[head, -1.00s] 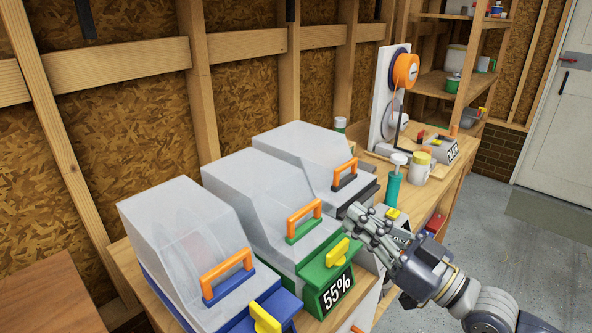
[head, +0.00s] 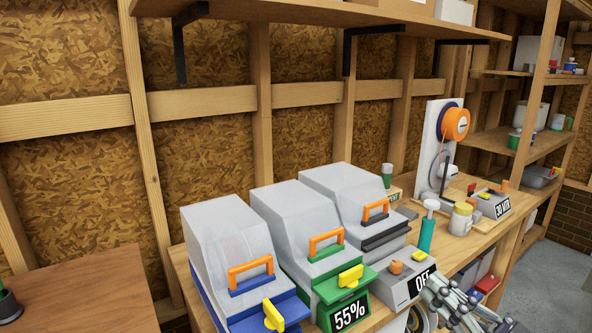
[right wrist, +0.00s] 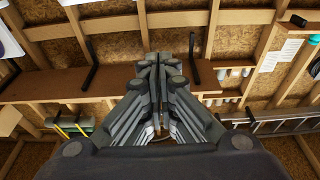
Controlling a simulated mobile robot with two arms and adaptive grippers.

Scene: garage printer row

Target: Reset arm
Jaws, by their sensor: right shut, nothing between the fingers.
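My left gripper is not in either view.
Three grey-hooded printers stand on the bench: a blue-based one (head: 228,240), a green-based one marked 55% (head: 293,228) and a black-trimmed one (head: 345,195). A teal pump bottle (head: 427,232) and a spool stand (head: 436,150) are farther right. Open floor (head: 545,260) lies at right.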

